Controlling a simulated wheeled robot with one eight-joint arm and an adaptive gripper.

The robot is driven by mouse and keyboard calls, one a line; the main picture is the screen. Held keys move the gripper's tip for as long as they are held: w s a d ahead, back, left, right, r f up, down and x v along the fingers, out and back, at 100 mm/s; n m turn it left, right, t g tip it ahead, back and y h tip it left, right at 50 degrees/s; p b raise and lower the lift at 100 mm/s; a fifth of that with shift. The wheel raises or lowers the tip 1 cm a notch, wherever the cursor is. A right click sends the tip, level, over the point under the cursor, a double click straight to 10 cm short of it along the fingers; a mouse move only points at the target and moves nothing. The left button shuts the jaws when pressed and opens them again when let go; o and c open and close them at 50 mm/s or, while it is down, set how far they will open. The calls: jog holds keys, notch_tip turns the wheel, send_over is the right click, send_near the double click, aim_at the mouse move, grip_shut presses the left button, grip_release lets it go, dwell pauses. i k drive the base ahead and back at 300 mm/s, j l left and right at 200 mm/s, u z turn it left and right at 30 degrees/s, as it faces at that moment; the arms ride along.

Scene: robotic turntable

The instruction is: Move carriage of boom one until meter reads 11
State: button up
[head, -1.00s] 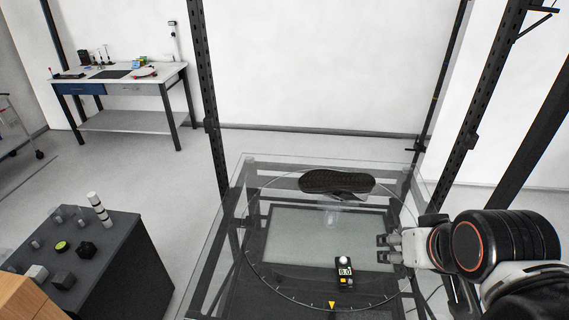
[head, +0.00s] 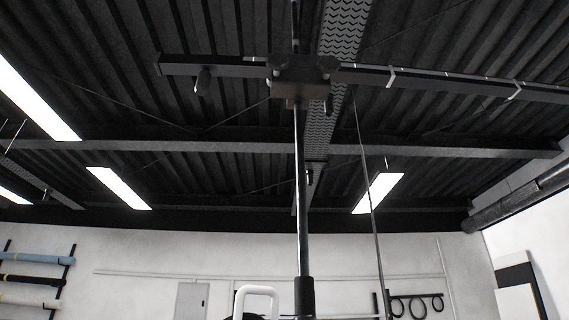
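In the head view a dark horizontal boom (head: 440,77) crosses the upper part of the picture, under the ceiling. A dark block that looks like a carriage (head: 302,75) sits on it, at the top of a vertical pole (head: 301,180). I cannot tell whether this is boom one. Light bands mark the boom to the right of the block. The meter and my gripper are out of view.
A thin cable (head: 365,170) hangs right of the pole. A white loop-shaped handle (head: 257,288) stands at the bottom, left of the pole. Ceiling lamps (head: 378,192), wall rings (head: 418,306) and a rack of rolls (head: 35,279) are behind.

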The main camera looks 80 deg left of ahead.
aim_at(302, 82)
jog(key=u, duration=2.05)
